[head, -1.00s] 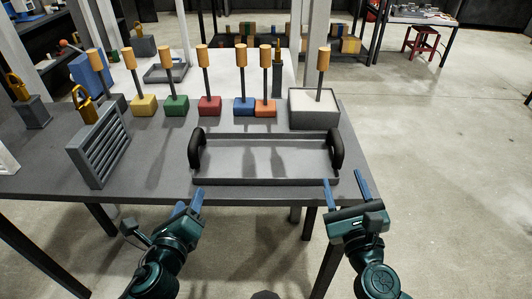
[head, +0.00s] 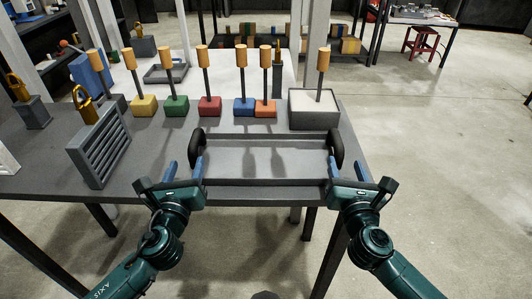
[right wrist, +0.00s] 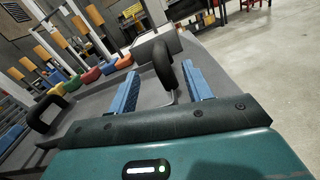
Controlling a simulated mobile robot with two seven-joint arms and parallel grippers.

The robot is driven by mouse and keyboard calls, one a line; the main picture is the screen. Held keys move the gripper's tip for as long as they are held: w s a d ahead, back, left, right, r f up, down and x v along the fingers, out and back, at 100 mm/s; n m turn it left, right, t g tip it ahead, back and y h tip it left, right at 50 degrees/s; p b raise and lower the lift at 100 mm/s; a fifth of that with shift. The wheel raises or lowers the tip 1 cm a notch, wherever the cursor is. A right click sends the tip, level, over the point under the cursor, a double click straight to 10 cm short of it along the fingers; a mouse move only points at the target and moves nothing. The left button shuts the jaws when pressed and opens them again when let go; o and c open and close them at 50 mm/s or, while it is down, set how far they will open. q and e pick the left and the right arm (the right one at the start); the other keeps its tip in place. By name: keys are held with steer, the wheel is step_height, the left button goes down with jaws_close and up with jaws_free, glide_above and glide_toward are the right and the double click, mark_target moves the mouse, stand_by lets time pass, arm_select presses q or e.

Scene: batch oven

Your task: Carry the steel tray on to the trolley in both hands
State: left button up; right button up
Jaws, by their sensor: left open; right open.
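The steel tray (head: 265,181) lies flat at the front edge of the grey table, with a black handle at each end. My left gripper (head: 183,168) is open, its blue fingers near the tray's left handle (head: 198,147). My right gripper (head: 346,170) is open just in front of the right handle (head: 337,148). In the right wrist view the right handle (right wrist: 163,67) stands between the two blue fingers (right wrist: 158,88), which are apart. The left handle (right wrist: 47,114) also shows there. I cannot make out the trolley.
Behind the tray stand several coloured blocks (head: 209,106) with upright posts and a grey box (head: 314,117) with a post. A louvred grey block (head: 99,155) stands to the left. The floor right of the table (head: 440,170) is clear.

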mark_target(192, 146)
arm_select(q)
steer(key=w, duration=0.9)
arm_select(e)
steer(key=w, duration=0.9)
arm_select(q)
jaws_close()
arm_select(e)
jaws_close()
arm_select(q)
steer(key=shift+w+r, duration=0.1)
steer(key=shift+r, duration=0.3)
arm_select(e)
steer(key=shift+w+r, duration=0.1)
steer(key=shift+r, duration=0.3)
